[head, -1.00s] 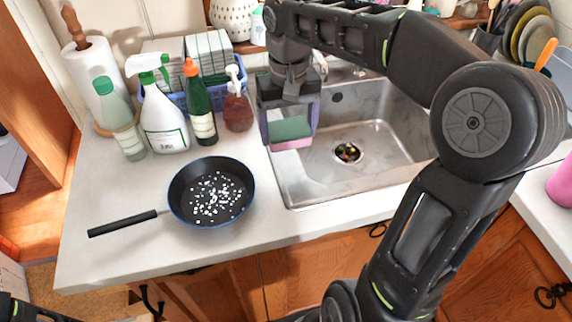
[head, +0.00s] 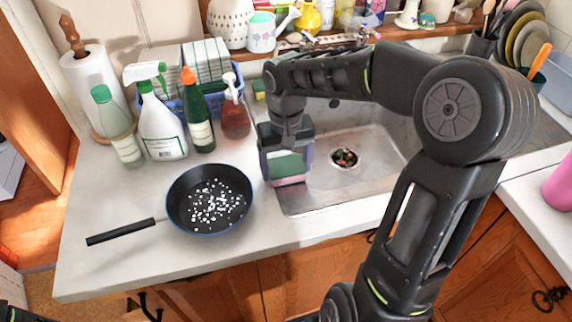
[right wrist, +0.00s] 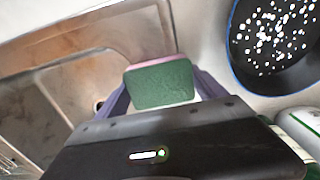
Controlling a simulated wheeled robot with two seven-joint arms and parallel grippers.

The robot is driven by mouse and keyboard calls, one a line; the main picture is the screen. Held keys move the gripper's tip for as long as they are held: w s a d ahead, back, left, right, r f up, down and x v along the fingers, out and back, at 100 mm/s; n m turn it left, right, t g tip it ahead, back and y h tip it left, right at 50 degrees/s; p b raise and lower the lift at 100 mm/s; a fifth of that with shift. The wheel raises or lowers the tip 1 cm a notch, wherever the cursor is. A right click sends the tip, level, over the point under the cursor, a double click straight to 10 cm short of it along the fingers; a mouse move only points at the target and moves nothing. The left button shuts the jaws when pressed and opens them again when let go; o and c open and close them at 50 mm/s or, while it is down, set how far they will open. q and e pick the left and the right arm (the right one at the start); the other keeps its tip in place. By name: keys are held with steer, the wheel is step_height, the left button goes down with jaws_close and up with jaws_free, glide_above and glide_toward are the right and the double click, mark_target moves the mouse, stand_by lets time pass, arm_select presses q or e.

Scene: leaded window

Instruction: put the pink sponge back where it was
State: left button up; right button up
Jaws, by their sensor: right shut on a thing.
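The pink sponge (head: 290,181) has a green scouring side. My right gripper (head: 287,167) is shut on it and holds it over the left rim of the steel sink (head: 365,150). In the right wrist view the sponge (right wrist: 161,84) sits between the two fingers, green face toward the camera and a pink edge behind. I cannot tell whether the sponge touches the sink rim. My left gripper is not in view.
A black pan (head: 209,199) with white bits stands left of the gripper. Several bottles (head: 163,130) and a blue basket (head: 175,103) stand behind it. A small yellow-green sponge (head: 259,88) lies at the back. The counter front (head: 270,237) is clear.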

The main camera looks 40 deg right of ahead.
mark_target(286, 165)
steer(key=shift+f, duration=0.2)
steer(key=shift+f, duration=0.15)
steer(key=o, duration=1.1)
steer(key=shift+o, duration=0.2)
step_height(286, 165, up, 13)
steer(key=shift+f, duration=0.2)
